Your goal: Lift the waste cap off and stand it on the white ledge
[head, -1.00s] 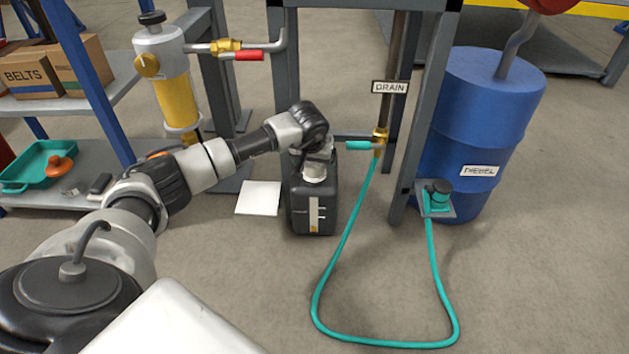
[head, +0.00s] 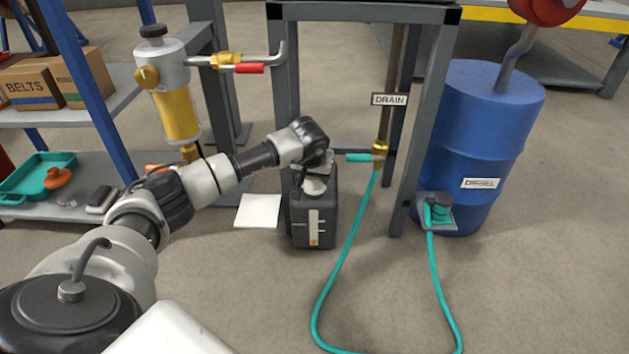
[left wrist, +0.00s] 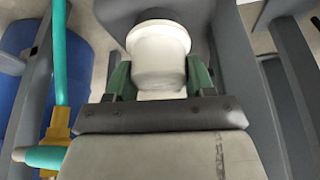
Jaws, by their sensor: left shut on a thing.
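The black waste can (head: 316,218) stands on the floor in the middle of the head view. A white round cap (head: 314,186) shows at its top, under my left gripper (head: 313,170). In the left wrist view the white cap (left wrist: 158,52) is between the two green fingers of my left gripper (left wrist: 160,78), which is shut on it. I cannot tell whether the cap is seated on the can or just clear of it. The flat white ledge (head: 257,211) lies left of the can, low at floor level, and is empty. My right gripper is not in view.
A grey frame (head: 364,14) stands behind the can. The teal drain hose (head: 338,265) loops over the floor to its right. A blue drum (head: 478,140) stands farther right. A shelf (head: 50,210) with a teal tray is at the left.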

